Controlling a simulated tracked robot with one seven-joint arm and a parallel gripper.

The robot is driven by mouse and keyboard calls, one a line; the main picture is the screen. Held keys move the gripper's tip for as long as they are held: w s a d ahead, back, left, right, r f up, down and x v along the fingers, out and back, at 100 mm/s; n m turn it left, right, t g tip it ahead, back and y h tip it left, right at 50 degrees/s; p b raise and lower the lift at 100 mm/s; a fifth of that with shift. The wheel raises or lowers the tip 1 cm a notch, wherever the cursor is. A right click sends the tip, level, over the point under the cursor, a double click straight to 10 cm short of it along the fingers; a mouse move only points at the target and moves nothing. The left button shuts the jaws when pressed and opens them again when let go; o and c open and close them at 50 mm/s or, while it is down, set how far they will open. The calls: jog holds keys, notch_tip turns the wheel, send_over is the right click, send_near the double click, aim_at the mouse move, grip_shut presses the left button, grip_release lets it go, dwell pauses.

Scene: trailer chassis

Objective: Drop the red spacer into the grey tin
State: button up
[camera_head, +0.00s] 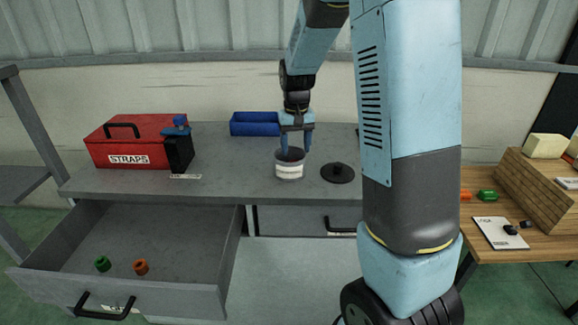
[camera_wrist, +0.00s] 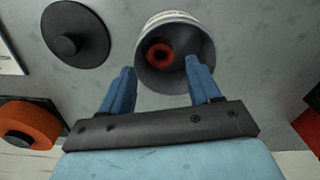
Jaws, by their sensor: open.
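The grey tin (camera_head: 289,166) stands on the grey workbench with its lid off. In the wrist view the tin (camera_wrist: 176,80) is open towards the camera, and the red spacer (camera_wrist: 160,57) lies inside it at the bottom. The spacer is hidden by the tin's wall in the head view. My gripper (camera_head: 296,140) is right above the tin, pointing down. In the wrist view its two blue fingers (camera_wrist: 160,72) are spread apart with nothing between them, near the tin's rim.
A dark round lid (camera_head: 338,173) lies right of the tin. A blue bin (camera_head: 255,124) stands behind, and a red STRAPS box (camera_head: 133,143) at left. An open drawer (camera_head: 165,291) holds a green spacer (camera_head: 103,263) and an orange spacer (camera_head: 141,267). A wooden table (camera_head: 530,243) stands at right.

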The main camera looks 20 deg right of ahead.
notch_tip(320, 180, up, 14)
jog(key=shift+f, duration=0.15)
dwell(0.6)
jog(key=s+r+t, duration=0.2)
jog(key=s, duration=1.2)
jog(key=s+r+t, duration=0.1)
jog(key=s+t, duration=0.2)
jog(key=s, duration=1.1)
jog(key=shift+r+n+t, duration=0.3)
jog(key=shift+r, duration=0.05)
jog(key=shift+a, duration=0.1)
